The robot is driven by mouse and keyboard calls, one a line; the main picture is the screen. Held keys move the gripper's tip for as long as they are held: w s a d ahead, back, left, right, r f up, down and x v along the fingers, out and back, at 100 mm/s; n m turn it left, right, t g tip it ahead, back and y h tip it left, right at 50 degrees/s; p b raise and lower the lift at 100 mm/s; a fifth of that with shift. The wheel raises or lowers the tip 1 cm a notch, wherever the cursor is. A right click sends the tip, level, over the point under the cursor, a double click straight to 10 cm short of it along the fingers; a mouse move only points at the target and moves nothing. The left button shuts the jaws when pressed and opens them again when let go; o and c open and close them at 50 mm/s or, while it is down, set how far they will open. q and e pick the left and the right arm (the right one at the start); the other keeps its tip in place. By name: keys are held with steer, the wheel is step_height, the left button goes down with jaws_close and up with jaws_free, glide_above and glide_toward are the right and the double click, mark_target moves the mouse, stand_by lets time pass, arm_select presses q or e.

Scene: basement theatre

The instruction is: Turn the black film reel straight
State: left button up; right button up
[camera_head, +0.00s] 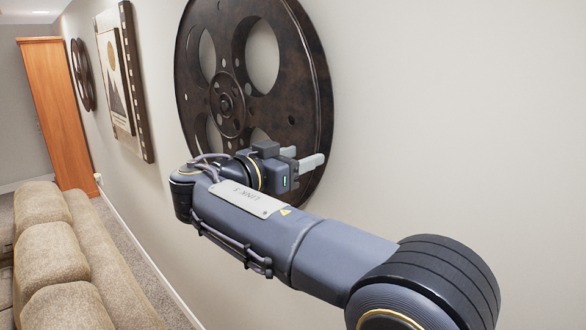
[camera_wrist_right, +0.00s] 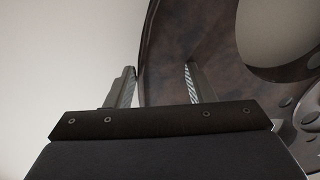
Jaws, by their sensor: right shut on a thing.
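The dark film reel (camera_head: 312,95), blackish brown with large round holes and a hub, hangs on the pale wall. Its upper edge runs out of the head view. My right gripper (camera_head: 303,160) is at its lower right rim, shut on the rim. In the right wrist view the two fingers (camera_wrist_right: 160,88) stand on either side of the reel's rim band (camera_wrist_right: 165,60), one outside the edge and one on the inner side. My wrist hides the reel's lower part in the head view. My left gripper is not in view.
A framed picture (camera_head: 115,75) with a film-strip border and a smaller dark reel (camera_head: 80,75) hang further along the wall. A wooden cabinet (camera_head: 55,110) stands at the far end. A beige sofa (camera_head: 60,255) is at lower left, with carpet between it and the wall.

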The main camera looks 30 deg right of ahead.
steer(key=shift+f, duration=0.1)
steer(key=o, duration=1.3)
steer(key=shift+s, duration=0.1)
steer(key=shift+o, duration=0.2)
steer(key=shift+a, duration=0.2)
steer(key=b+v, duration=0.2)
steer(key=v, duration=0.5)
steer(key=shift+b, duration=0.3)
steer(key=shift+s+a, duration=0.1)
steer(key=shift+a, duration=0.05)
